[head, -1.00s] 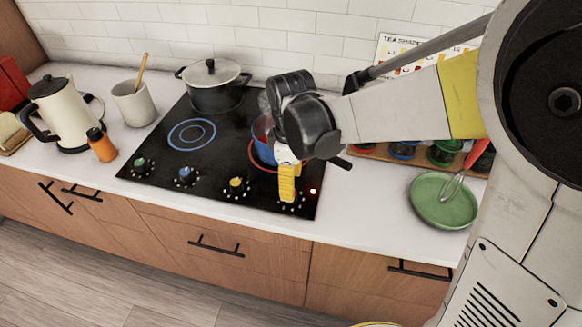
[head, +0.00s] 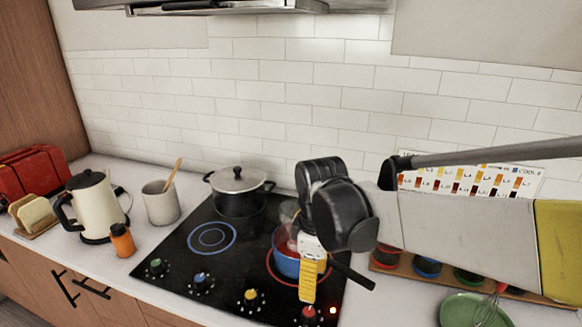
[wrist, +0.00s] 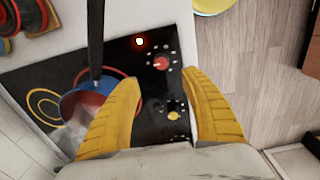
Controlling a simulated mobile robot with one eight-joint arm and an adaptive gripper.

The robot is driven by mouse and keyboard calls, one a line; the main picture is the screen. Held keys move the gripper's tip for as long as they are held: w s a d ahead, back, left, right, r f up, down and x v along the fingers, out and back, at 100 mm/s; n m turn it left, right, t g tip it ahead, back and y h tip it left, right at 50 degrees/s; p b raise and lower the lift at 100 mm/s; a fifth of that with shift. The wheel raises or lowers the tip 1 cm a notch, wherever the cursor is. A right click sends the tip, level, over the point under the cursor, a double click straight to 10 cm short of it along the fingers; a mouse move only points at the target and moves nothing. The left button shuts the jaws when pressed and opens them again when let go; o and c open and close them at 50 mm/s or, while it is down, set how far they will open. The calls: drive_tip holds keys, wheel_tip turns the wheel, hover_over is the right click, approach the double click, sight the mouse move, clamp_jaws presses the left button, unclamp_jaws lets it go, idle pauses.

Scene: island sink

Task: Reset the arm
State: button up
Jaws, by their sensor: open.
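My gripper (head: 308,297) points down over the front right of the black cooktop (head: 185,262). In the wrist view its two yellow fingers (wrist: 162,78) are spread apart with nothing between them. Below the gap is the red knob (wrist: 161,63), with a lit red light (wrist: 140,41) beside it. A blue pot (head: 285,264) with red contents stands on the right burner, partly hidden behind my gripper. My arm reaches in from the right and hides part of the wall and counter.
A lidded pot (head: 239,199) stands at the back of the cooktop. A kettle (head: 96,205), orange bottle (head: 122,241), mug (head: 161,206) and red toaster (head: 40,172) are left. Jars (head: 427,267) and a green plate (head: 462,312) are right. A hood (head: 230,6) hangs above.

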drive_tip(key=s+d+r+m+t, duration=0.3)
drive_tip(key=s+d+m+t, duration=0.4)
drive_tip(key=s+d+m, duration=0.3)
drive_tip(key=d+m, duration=0.3)
drive_tip(key=shift+s+r+m, duration=0.25)
drive_tip(key=shift+s+m, duration=0.05)
idle(1.4)
